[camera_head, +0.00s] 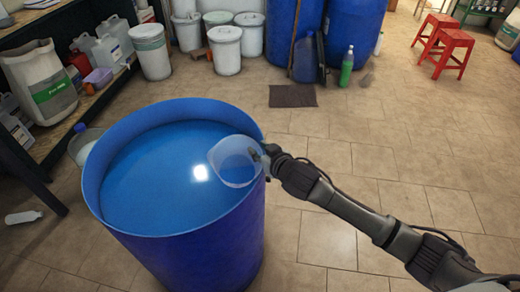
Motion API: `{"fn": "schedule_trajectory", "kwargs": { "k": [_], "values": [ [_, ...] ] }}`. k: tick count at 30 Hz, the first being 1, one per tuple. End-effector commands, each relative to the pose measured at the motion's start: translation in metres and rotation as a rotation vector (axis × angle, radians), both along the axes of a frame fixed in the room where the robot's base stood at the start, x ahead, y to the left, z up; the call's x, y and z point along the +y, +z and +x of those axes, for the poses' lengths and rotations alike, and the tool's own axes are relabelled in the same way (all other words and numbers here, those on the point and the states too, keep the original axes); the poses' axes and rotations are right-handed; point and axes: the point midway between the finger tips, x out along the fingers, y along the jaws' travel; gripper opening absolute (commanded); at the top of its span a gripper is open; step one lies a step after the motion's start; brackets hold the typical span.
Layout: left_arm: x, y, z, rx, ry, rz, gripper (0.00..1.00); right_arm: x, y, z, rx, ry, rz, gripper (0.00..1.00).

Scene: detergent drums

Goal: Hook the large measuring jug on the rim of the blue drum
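The blue drum (185,240) stands open on the floor at left centre, nearly full of blue liquid. The large measuring jug (236,163) is translucent and sits at the inner right side of the drum's rim, its mouth facing up and toward the camera. My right gripper (261,157) is at the jug's right side, over the drum's right rim, and appears shut on the jug's handle. The fingers are small and dark, and the handle is mostly hidden by them. I cannot tell whether the jug bears on the rim. My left gripper is not in view.
Shelves with jugs and bottles (106,54) line the left. White buckets (225,49), large blue drums (354,30) and a green bottle (347,67) stand at the back. Red stools (454,52) are at back right. A bottle (23,217) lies at left. The floor at right is clear.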

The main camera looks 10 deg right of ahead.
Motion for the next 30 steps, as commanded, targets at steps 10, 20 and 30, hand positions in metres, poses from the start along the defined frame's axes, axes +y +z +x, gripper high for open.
{"fn": "schedule_trajectory", "kwargs": {
  "k": [10, 20, 30],
  "values": [
    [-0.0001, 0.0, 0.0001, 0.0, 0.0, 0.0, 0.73, 0.0, 0.0001, -0.0001, 0.0, 0.0, 0.0, 0.06],
    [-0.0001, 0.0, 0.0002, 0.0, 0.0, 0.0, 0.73, -0.0002, 0.0001, -0.0001, 0.0, 0.0, 0.0, 0.0],
    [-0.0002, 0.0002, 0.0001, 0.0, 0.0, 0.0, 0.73, -0.0002, 0.0008, 0.0, -0.001, 0.0, 0.0, 0.0]
  ]
}}
